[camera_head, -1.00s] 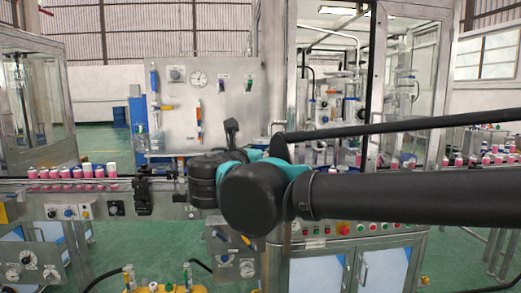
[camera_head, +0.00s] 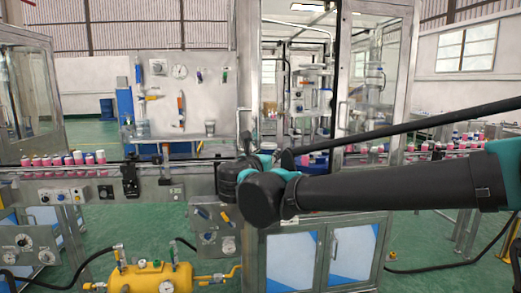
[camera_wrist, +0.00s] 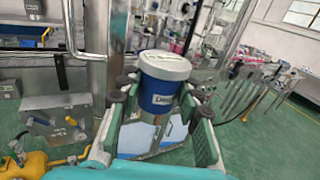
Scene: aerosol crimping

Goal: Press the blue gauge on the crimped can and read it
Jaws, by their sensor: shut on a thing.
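The blue gauge (camera_wrist: 158,92) is a short blue cylinder with a pale grey round cap and a small label or display on its side, too small to read. My gripper (camera_wrist: 160,98) is shut on it, with the pads of both fingers at its sides. It is held up in the air, apart from any can. In the head view, the gauge and fingers are hidden or too small to make out behind my arm. Pink cans with white tops (camera_head: 65,160) stand in a row on the conveyor at left. I cannot tell which can is the crimped one.
A conveyor (camera_head: 95,172) runs across the scene. A panel (camera_head: 208,75) with a dial and tools stands behind it. A glass-doored machine (camera_head: 285,180) is at centre. A yellow tank (camera_head: 150,278) sits on the floor in front.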

